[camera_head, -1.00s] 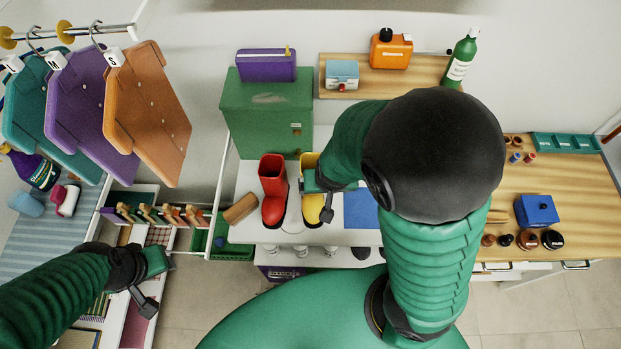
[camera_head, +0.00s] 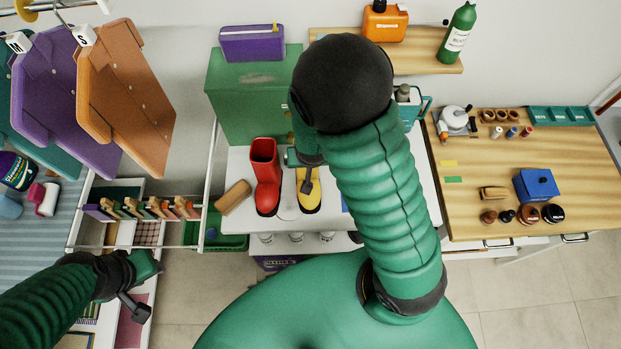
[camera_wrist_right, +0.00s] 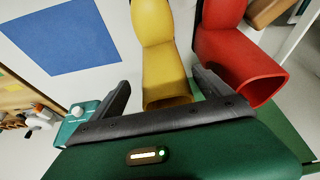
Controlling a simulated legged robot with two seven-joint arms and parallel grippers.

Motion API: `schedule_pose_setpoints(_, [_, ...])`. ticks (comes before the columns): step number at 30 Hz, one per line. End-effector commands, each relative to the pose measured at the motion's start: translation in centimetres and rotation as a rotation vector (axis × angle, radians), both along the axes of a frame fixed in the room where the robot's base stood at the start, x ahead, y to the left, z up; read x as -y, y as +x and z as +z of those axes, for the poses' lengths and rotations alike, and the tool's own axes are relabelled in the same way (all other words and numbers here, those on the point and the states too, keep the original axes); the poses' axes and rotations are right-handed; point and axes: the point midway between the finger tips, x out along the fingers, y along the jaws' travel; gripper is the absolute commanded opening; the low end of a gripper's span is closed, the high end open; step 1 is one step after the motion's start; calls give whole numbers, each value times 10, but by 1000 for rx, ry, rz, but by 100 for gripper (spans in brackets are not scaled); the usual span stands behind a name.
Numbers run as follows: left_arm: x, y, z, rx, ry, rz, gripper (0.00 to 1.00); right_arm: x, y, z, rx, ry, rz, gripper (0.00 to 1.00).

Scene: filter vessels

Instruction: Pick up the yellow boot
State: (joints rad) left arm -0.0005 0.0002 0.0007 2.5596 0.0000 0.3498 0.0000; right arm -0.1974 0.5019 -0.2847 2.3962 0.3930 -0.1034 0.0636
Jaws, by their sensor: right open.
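The yellow boot (camera_head: 309,196) stands on the white table, its upper part hidden by my right gripper in the head view. In the right wrist view the yellow boot (camera_wrist_right: 166,62) lies between the two spread fingers of my right gripper (camera_wrist_right: 160,92), its shaft opening nearest the palm. I see no clear contact. My right gripper (camera_head: 306,172) is open, at the boot's shaft. My left gripper (camera_head: 142,287) is open and empty at the lower left.
A red boot (camera_head: 266,178) stands close left of the yellow boot; it also shows beside a finger in the right wrist view (camera_wrist_right: 238,60). A green cabinet (camera_head: 240,95) is behind. A tan block (camera_head: 233,197) lies left. A blue mat (camera_wrist_right: 62,37) lies on the table's other side.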

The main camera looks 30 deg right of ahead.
Motion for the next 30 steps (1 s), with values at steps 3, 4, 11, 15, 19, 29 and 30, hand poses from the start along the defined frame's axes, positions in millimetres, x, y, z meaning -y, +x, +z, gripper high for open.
schedule_pose_setpoints(3, [0,0,-1,0,0,1,36,4,6,-20,-4,-1,0,89])
schedule_pose_setpoints(4, [0,0,-1,0,0,1,36,5,7,-23,-4,0,-1,89])
schedule_pose_setpoints(11, [-1,0,-1,0,0,1,36,10,10,-27,-1,5,1,89])
schedule_pose_setpoints(15, [0,0,-1,0,0,1,36,12,9,-27,-1,7,-1,75])
schedule_pose_setpoints(19, [0,0,-1,0,0,1,36,10,9,-27,-1,5,-1,58])
schedule_pose_setpoints(29, [0,0,-1,0,0,1,36,8,9,-27,-1,2,-1,14])
schedule_pose_setpoints(30, [0,0,-1,0,0,1,36,8,9,-27,-1,3,0,9])
